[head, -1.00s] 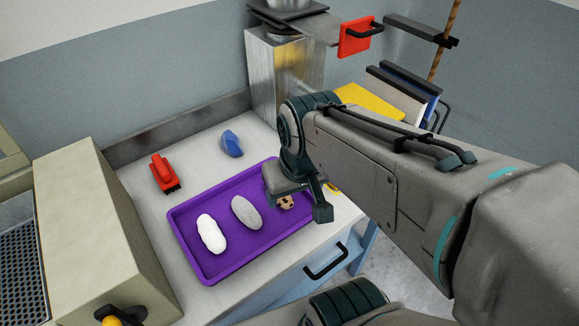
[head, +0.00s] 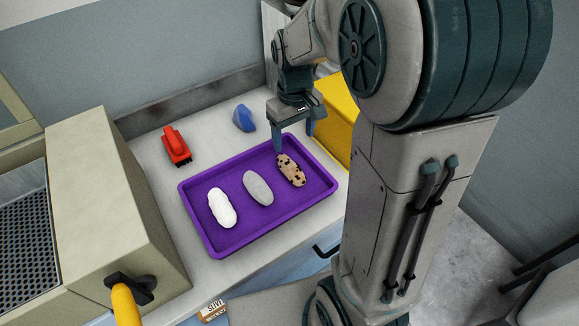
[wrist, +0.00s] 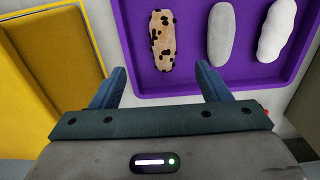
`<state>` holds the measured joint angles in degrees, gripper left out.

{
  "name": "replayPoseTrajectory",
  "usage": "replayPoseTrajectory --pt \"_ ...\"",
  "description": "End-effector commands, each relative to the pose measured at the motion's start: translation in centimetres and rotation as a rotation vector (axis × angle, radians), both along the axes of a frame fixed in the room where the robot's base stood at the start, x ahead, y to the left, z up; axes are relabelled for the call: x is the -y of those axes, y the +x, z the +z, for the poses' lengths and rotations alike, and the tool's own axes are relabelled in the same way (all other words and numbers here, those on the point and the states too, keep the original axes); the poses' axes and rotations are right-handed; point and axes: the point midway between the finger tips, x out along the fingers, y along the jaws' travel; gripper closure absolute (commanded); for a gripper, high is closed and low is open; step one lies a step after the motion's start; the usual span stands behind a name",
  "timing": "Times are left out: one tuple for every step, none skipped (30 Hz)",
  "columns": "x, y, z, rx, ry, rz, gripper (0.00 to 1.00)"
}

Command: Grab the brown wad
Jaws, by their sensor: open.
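The brown wad (head: 291,170) is a tan, elongated lump with dark brown spots, lying at the right end of the purple tray (head: 228,245). A grey wad (head: 258,187) and a white wad (head: 222,208) lie left of it in the tray. My gripper (head: 295,138) is open and empty, above the tray's far edge, just behind the brown wad. In the wrist view, the brown wad (wrist: 162,45) lies ahead of the gap between my fingers (wrist: 160,75), slightly beyond the tips, with nothing between them.
A red brush (head: 176,146) and a blue lump (head: 243,119) lie on the counter behind the tray. A yellow bin (head: 338,105) stands close to my gripper's right. A beige machine (head: 105,200) borders the counter at left.

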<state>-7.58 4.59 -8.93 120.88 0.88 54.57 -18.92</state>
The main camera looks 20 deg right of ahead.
Motion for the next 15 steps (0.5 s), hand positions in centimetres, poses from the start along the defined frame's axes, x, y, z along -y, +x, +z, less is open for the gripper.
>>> replayPoseTrajectory --pt "0.0 -0.1 -1.1 -0.006 -0.001 0.000 0.30" --pt "0.0 -0.2 -1.7 -0.008 0.000 0.000 0.30" --pt "0.0 -0.2 -2.6 -0.007 -0.001 -0.001 0.30" --pt "0.0 -0.1 -3.2 -0.007 -0.001 -0.001 0.30" --pt "0.0 -0.2 -3.8 -0.008 -0.001 -0.001 0.30" --pt "0.0 -0.2 -4.5 -0.006 -0.001 -0.001 0.30" --pt "0.0 -0.2 -5.1 -0.006 -0.001 0.000 0.30" --pt "0.0 -0.2 -5.5 -0.006 -0.001 0.000 0.30" --pt "-0.1 -0.1 -6.1 -0.004 0.000 -0.001 0.30" --pt "-0.1 -0.1 -6.4 -0.004 0.000 -0.001 0.30" --pt "-0.1 -0.1 -6.7 -0.004 0.000 -0.001 0.30" --pt "-0.1 -0.1 -6.9 -0.002 -0.001 -0.001 0.30" --pt "-0.1 -0.1 -7.1 -0.002 -0.001 -0.001 0.30" --pt "-0.1 -0.1 -7.2 -0.001 0.000 -0.001 0.30" --pt "-0.1 -0.1 -7.4 -0.002 -0.001 -0.001 0.30"
